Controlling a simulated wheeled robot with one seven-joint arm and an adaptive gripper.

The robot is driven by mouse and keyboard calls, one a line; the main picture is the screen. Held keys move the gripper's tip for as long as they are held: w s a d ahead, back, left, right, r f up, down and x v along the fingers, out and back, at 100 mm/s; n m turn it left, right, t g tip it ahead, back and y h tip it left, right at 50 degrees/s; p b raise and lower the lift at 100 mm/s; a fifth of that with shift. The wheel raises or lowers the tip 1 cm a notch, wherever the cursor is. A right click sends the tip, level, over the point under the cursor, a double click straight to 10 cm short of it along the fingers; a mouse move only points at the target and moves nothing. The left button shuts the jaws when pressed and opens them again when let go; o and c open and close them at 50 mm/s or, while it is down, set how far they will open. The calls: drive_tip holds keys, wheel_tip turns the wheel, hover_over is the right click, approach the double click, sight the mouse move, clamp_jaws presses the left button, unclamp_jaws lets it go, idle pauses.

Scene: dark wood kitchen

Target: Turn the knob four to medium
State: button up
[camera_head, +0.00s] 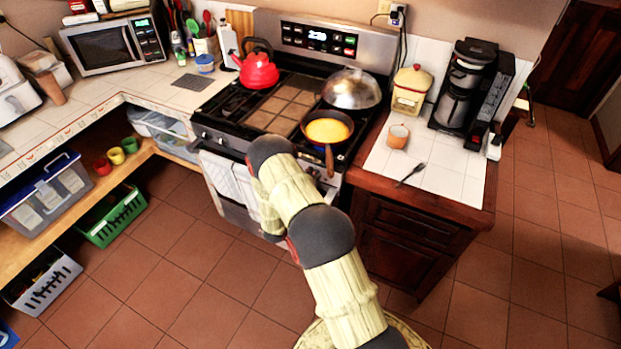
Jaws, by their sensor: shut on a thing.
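The stove (213,139) stands at the back, with its control knobs along the front edge. Knobs show at the left of that edge. My arm's end covers the middle of the edge and hides knobs there. I cannot tell which one is knob four or how it is set. My arm reaches up from the bottom to the stove front, right of the hanging towel (222,178). My gripper is hidden behind my arm's own links, so its fingers and anything between them do not show.
A pan (308,141) with yellow food sits at the front right burner, its handle pointing toward my arm. A domed lid (351,89) and a red kettle (257,71) are also on the stove. The right counter holds a mug (398,136) and fork (411,174).

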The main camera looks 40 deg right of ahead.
drive_tip(key=shift+w+n, duration=0.1)
drive_tip(key=shift+n, duration=0.5)
drive_tip(key=o, duration=1.1)
drive_tip(key=shift+f, duration=0.1)
drive_tip(key=shift+c, duration=0.2)
drive_tip(key=shift+a, duration=0.1)
drive_tip(key=v, duration=1.2)
